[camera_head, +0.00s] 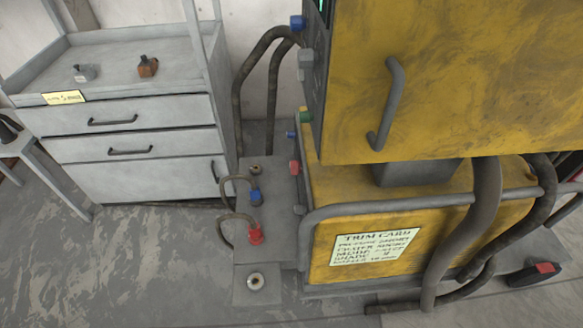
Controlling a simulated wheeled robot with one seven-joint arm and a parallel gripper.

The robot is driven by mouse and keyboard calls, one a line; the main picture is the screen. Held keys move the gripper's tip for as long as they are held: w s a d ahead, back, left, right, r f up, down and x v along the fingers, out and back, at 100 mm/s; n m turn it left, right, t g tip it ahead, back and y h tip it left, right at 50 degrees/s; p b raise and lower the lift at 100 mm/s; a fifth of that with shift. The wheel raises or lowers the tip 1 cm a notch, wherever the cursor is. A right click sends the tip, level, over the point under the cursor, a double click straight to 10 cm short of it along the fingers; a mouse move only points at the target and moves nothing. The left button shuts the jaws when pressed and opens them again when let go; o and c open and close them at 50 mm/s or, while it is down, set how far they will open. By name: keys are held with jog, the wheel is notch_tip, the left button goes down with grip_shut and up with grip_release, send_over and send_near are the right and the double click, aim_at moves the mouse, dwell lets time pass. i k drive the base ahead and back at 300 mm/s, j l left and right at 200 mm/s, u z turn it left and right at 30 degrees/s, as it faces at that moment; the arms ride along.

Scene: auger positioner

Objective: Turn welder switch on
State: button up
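The welder appears to be the yellow machine, with a large upper cabinet (470,70) over a lower yellow base (400,235). Its narrow dark control face (317,60) points left and is seen almost edge-on. Controls stick out from this side: a blue knob (297,22), a grey block (305,65), a green knob (305,116), a small blue one (290,135) and a red one (294,167). I cannot tell which is the switch or how it is set. My gripper is not in view.
A grey drawer cabinet (135,117) stands at the left with small items on top. Blue (256,197) and red (255,236) cable plugs sit on a grey plate beside the base. Thick hoses (480,220) hang at the right. Open floor (150,270) lies at lower left.

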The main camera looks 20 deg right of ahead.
aim_at(295, 165)
jog(key=i+j+u, duration=0.15)
jog(key=i+j, duration=0.35)
jog(key=j, duration=0.2)
jog(key=i+j+u, duration=0.15)
jog(key=i+j, duration=0.45)
jog(key=i+j+u, duration=0.15)
jog(key=i, duration=0.3)
jog(key=k+l, duration=0.1)
jog(key=l, duration=0.1)
